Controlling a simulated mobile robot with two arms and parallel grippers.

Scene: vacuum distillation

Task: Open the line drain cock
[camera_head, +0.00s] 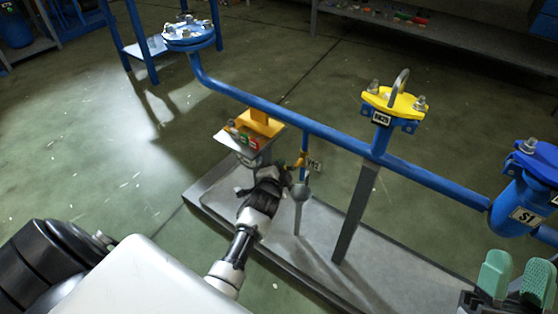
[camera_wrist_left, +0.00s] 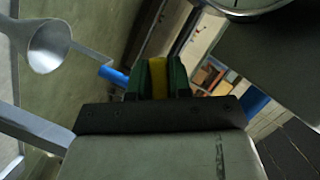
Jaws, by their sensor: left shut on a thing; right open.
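The line drain cock hangs on a thin blue drop pipe (camera_head: 305,142) below the long blue line. Its small yellow handle (camera_head: 302,160) shows beside a white tag (camera_head: 314,165). My left gripper (camera_head: 286,178) reaches up to the cock from below. In the left wrist view the green fingers of my left gripper (camera_wrist_left: 158,80) are shut on the yellow handle (camera_wrist_left: 158,72), with a blue pipe end (camera_wrist_left: 112,75) just left of them. My right gripper (camera_head: 516,276) is open and empty at the lower right, away from the cock.
A grey funnel (camera_head: 301,192) stands under the cock and shows at upper left in the wrist view (camera_wrist_left: 45,45). A yellow flange (camera_head: 393,102) tops the line. A blue vessel (camera_head: 525,195) is at right. An orange unit (camera_head: 262,124) stands behind my left gripper.

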